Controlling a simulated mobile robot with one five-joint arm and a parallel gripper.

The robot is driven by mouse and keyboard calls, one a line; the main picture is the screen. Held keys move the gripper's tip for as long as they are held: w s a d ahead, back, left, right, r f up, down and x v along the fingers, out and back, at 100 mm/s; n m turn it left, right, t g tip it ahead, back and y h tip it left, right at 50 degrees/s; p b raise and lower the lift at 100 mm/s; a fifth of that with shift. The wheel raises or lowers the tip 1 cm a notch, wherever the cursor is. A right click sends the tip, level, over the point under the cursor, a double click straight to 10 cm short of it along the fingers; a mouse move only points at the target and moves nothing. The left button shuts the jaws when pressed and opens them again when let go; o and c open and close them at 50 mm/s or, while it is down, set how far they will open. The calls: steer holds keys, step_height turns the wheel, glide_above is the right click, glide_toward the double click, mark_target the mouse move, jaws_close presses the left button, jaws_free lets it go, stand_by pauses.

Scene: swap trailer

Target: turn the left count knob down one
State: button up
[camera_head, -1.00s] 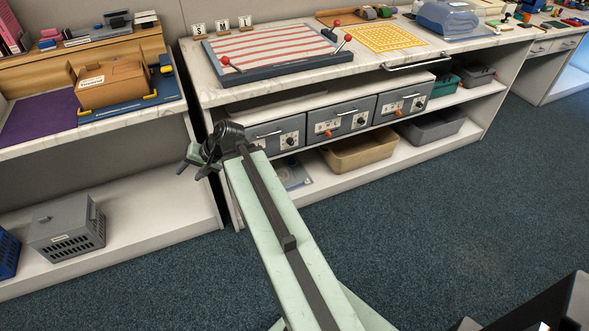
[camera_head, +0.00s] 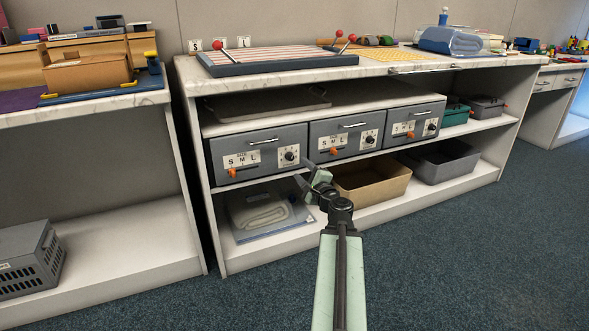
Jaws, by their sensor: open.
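The left count knob (camera_head: 289,156) is a small black dial on a white plate, at the right of the left grey drawer (camera_head: 218,157). Its pointer setting is too small to read. The knob is not covered.
Middle (camera_head: 345,127) and right (camera_head: 411,111) grey drawers have similar knobs and orange levers. Left drawer's orange lever (camera_head: 233,173) sits below its S M L label. A tan bin (camera_head: 372,187) and folded cloth (camera_head: 262,209) are on the lower shelf. Carpet in front is clear.

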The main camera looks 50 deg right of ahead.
mark_target(291, 159)
steer(key=x, duration=0.7)
steer(key=shift+w, duration=0.4)
